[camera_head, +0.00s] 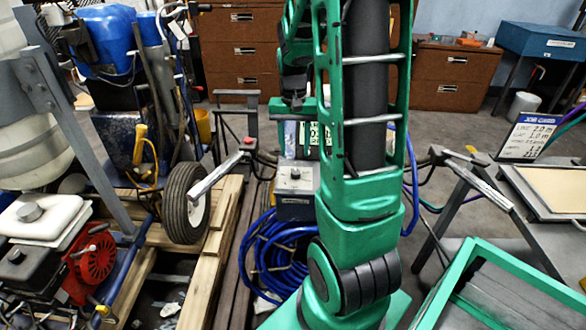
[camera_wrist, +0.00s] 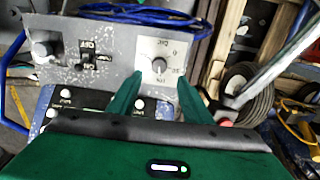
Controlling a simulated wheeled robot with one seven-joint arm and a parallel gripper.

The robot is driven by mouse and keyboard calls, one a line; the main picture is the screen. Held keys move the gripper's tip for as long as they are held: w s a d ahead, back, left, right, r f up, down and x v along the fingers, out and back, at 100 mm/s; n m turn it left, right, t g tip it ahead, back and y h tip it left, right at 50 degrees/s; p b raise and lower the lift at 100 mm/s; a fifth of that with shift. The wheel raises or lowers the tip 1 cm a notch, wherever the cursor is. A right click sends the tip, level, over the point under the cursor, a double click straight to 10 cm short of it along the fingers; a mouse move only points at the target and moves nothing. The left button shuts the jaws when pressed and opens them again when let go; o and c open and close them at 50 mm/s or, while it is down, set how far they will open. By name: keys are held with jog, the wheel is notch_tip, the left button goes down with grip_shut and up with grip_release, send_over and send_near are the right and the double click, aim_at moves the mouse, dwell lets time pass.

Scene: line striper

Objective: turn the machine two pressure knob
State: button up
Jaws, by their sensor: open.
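In the wrist view a grey speckled panel carries a round knob (camera_wrist: 159,66) on a pale dial plate with markings. My gripper (camera_wrist: 158,82) is open, its two green fingers apart, with this knob between and slightly beyond the tips in the picture. I cannot tell whether either finger touches it. A second knob (camera_wrist: 41,49) sits at the panel's left, beside a dark on/off switch (camera_wrist: 88,62). In the head view a grey box with a dial knob (camera_head: 295,174) stands behind my green arm, which hides part of it. No label shows which machine this is.
Blue hose (camera_head: 268,250) lies coiled below the box. A wheeled machine with a tyre (camera_head: 186,203) and red engine (camera_head: 92,257) stands left on wooden pallets. A metal handle bar (camera_head: 215,174) juts out near the box. A green-edged tray (camera_head: 440,297) is at front right.

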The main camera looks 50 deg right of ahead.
aim_at(295, 171)
notch_tip(295, 171, down, 8)
jog(key=shift+s+f, duration=0.15)
jog(key=shift+f, duration=0.1)
jog(key=c, duration=1.1)
